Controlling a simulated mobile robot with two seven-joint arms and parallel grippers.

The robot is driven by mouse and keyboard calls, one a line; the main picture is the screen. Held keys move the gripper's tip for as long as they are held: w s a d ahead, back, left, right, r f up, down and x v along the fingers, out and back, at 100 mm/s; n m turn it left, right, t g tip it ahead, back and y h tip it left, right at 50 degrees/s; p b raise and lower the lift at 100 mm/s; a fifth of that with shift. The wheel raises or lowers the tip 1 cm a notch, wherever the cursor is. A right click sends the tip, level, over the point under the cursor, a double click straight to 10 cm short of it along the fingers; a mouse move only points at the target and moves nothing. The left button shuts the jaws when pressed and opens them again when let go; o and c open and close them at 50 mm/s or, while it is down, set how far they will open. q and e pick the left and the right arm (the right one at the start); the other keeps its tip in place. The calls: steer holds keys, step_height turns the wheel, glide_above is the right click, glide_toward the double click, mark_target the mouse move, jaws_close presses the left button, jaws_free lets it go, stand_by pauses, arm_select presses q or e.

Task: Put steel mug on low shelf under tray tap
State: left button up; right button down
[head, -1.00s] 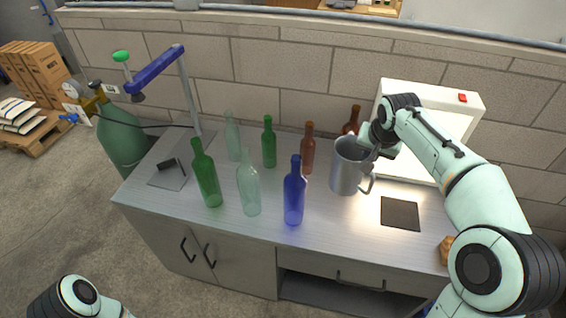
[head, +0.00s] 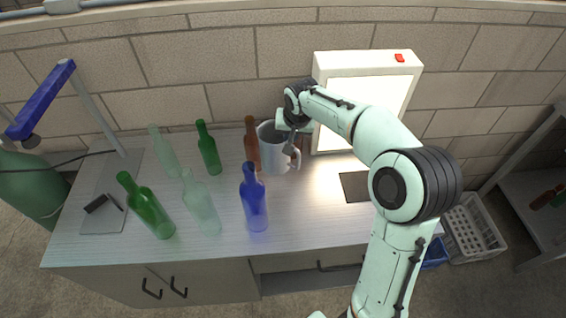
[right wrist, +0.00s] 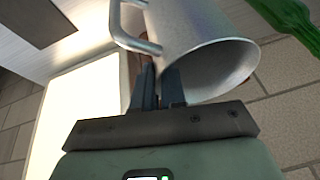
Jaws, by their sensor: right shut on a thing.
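The steel mug (head: 274,152) is a grey, open-topped mug with a handle on its right side. In the head view it appears above the back of the bench, just right of a brown bottle. My right gripper (head: 291,136) is shut on it near the rim and handle side. In the right wrist view, the mug (right wrist: 205,45) is beside the fingers (right wrist: 160,88), its mouth toward the camera. The exact contact is partly hidden. My left gripper is out of view. I cannot clearly identify the tray tap or the low shelf under it.
Green, clear, brown and blue bottles (head: 254,205) stand on the bench left of the mug. A lit white panel (head: 385,95) stands behind my right arm. A dark mat (head: 356,187) lies on the bench. A white crate (head: 470,228) and shelving (head: 522,190) are at right.

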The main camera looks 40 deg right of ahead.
mark_target(289, 161)
steer(key=f, duration=0.7)
steer(key=shift+w, duration=0.2)
steer(key=shift+f+b, duration=0.3)
steer(key=shift+f, duration=2.05)
steer(key=shift+f, duration=0.15)
steer(key=c, duration=1.2)
jaws_free()
